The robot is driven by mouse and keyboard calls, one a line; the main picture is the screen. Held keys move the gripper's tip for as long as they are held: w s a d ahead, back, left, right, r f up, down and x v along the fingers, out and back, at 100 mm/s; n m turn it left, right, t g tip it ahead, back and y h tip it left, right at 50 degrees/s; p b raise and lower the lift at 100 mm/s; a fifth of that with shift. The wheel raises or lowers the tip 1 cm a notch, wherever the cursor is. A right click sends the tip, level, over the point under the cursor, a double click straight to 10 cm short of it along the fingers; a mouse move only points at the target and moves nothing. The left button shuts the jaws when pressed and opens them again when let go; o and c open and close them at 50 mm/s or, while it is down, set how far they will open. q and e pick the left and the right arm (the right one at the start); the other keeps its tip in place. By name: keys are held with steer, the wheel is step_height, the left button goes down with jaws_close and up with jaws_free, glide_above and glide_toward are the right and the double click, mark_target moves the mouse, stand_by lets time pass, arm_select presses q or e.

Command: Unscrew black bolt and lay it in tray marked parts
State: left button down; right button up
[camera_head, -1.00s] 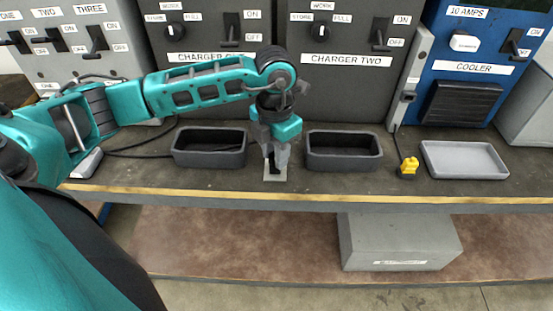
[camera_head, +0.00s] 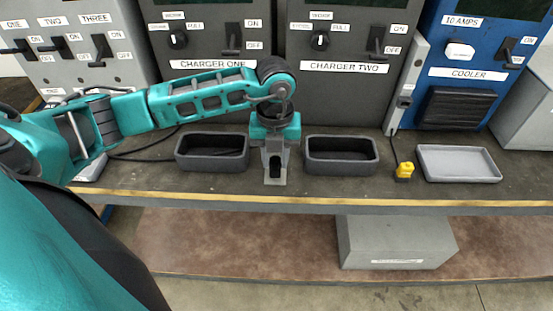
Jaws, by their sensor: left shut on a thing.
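My left gripper (camera_head: 275,161) points straight down at the front of the bench, between two dark bins. It is shut on the black bolt (camera_head: 275,170), which shows as a small dark shape between the fingers. The bolt stands over a small light grey plate (camera_head: 275,181) on the bench; whether it still sits in its thread is hidden. No tray with a readable "parts" mark shows. A left dark bin (camera_head: 212,166), a right dark bin (camera_head: 341,170) and a shallow light grey tray (camera_head: 458,177) stand on the bench. My right gripper is not in view.
Charger One, Charger Two and the blue cooler unit (camera_head: 470,60) stand along the back. A yellow plug (camera_head: 404,170) lies between the right bin and the grey tray. A grey box (camera_head: 397,242) sits on the lower shelf. The bench's front edge is close to the gripper.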

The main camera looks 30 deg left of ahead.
mark_target(275, 160)
arm_select(q)
steer(key=shift+r+p, duration=1.9)
steer(key=shift+r, duration=0.6)
